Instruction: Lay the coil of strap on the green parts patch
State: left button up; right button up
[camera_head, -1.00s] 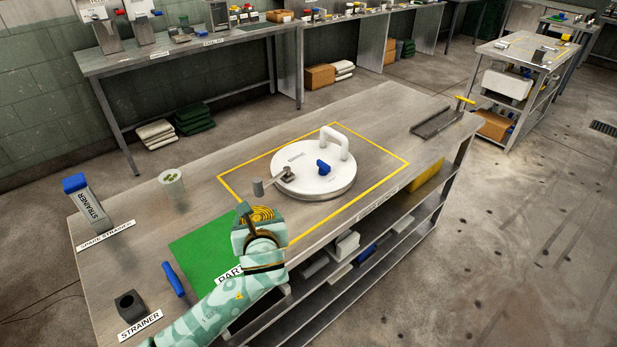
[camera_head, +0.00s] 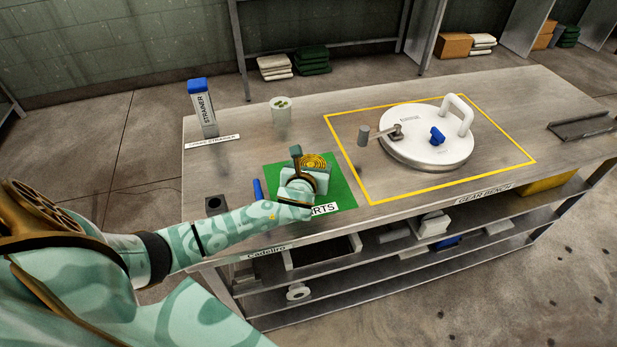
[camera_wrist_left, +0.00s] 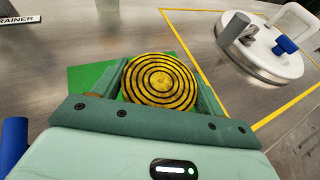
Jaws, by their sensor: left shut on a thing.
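The coil of strap (camera_head: 313,161) is a flat yellow and black spiral disc. My left gripper (camera_head: 308,162) is shut on it, above or at the green parts patch (camera_head: 342,192). In the left wrist view the coil (camera_wrist_left: 160,81) sits between the two fingers (camera_wrist_left: 161,84), face toward the camera, and green shows behind it to the left. I cannot tell whether the coil touches the patch. My arm and gripper hide part of the patch and its label. My right gripper is not in view.
A white round lid (camera_head: 427,135) with a handle and blue knob lies inside the yellow outline on the bench. A strainer (camera_head: 203,109) with a blue cap and a pale cup (camera_head: 282,111) stand behind the patch. A blue bar (camera_head: 258,190) and dark block (camera_head: 215,204) lie left of it.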

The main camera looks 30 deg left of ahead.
pick_arm(q)
jog(key=f+b, duration=0.1)
jog(key=f, duration=0.1)
jog(key=a+f+b, duration=0.1)
jog(key=f, duration=0.1)
jog(key=shift+f, duration=0.35)
jog(key=shift+w+r, duration=0.1)
jog(key=shift+r, duration=0.1)
jog(key=shift+f, duration=0.1)
jog(key=o, duration=1)
